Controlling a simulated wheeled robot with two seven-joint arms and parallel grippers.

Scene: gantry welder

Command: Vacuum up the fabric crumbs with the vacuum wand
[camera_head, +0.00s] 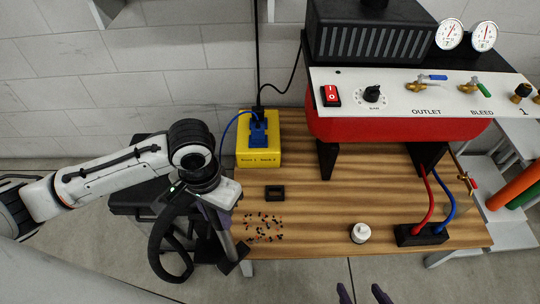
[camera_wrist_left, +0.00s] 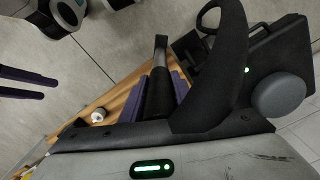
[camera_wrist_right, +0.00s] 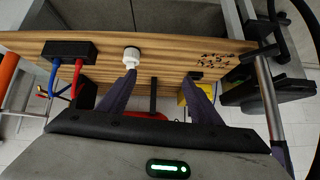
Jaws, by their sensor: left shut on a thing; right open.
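The fabric crumbs (camera_head: 262,228) are small dark and orange bits scattered on the wooden table's front left part; they also show in the right wrist view (camera_wrist_right: 216,60). My left gripper (camera_head: 222,207) is shut on the vacuum wand (camera_head: 228,243), a silver tube with a black nozzle and a black hose. The nozzle is at the table's left edge, left of the crumbs; I cannot tell whether it touches the wood. The left wrist view shows the wand (camera_wrist_left: 160,95) between purple fingers. My right gripper (camera_wrist_right: 158,94) is open and empty, in front of the table.
A small black frame (camera_head: 275,192) lies behind the crumbs, near a yellow socket box (camera_head: 258,158). A white-capped item (camera_head: 360,233) and a black block (camera_head: 422,236) with red and blue hoses stand right. A red compressor (camera_head: 400,129) stands at the back.

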